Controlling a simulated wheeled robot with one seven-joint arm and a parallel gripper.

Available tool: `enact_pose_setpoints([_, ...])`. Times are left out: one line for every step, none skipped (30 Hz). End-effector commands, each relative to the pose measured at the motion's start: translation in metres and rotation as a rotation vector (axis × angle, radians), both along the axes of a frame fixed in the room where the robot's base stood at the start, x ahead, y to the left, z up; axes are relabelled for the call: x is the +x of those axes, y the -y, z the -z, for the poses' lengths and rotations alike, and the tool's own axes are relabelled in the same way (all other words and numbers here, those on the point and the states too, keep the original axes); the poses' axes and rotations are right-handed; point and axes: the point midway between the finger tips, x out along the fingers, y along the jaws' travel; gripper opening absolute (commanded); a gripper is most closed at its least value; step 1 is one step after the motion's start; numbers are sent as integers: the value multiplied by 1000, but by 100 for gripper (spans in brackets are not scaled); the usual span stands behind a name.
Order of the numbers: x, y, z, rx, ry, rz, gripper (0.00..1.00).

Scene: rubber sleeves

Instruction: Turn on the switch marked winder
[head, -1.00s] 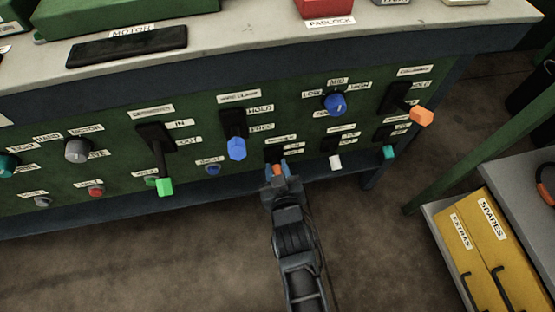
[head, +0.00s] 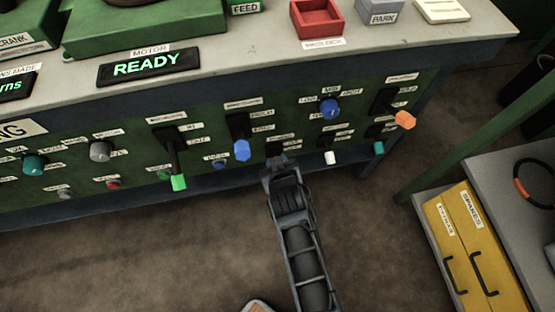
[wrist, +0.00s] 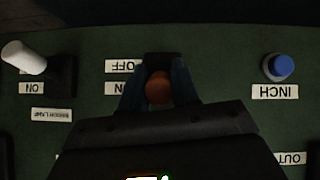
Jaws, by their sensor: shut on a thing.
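A small lever switch with an orange-brown tip (wrist: 158,88) stands between my gripper's fingers in the wrist view. Its black base (wrist: 162,59) shows just beyond. Beside it are upside-down labels OFF and ON, and the tip appears level with ON. My gripper (head: 278,162) is shut on this lever at the lower middle of the green panel. In the head view my gripper hides the lever, and the name label above it is too blurred to read, so I cannot confirm winder.
A blue INCH button (wrist: 280,66) and a white-tipped bench lamp switch (wrist: 24,57) flank the lever. A blue-tipped lever (head: 242,150) and a green-tipped lever (head: 178,182) stick out at left. The motor display (head: 148,66) reads READY. A yellow case (head: 470,250) stands at right.

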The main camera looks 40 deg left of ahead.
Motion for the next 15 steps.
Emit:
enact_pose_setpoints([1, -1, -2, 2, 1, 0, 0])
enact_pose_setpoints([1, -1, -2, 2, 1, 0, 0])
enact_pose_setpoints([1, -1, -2, 2, 2, 0, 0])
enact_pose_setpoints([1, -1, -2, 2, 2, 0, 0])
enact_pose_setpoints([1, -1, -2, 2, 2, 0, 0])
enact_pose_setpoints([1, -1, -2, 3, 2, -1, 0])
enact_pose_setpoints([1, -1, -2, 3, 2, -1, 0])
enact_pose_setpoints([1, -1, -2, 3, 3, 0, 0])
enact_pose_setpoints([1, -1, -2, 4, 4, 0, 31])
enact_pose_setpoints([1, -1, -2, 4, 4, 0, 34])
enact_pose_setpoints([1, -1, -2, 4, 4, 0, 36])
enact_pose_setpoints([1, -1, -2, 4, 4, 0, 40])
enact_pose_setpoints([1, -1, -2, 3, 3, 0, 43])
enact_pose_setpoints([1, -1, -2, 3, 3, 0, 46])
enact_pose_setpoints([1, -1, -2, 3, 2, -1, 50])
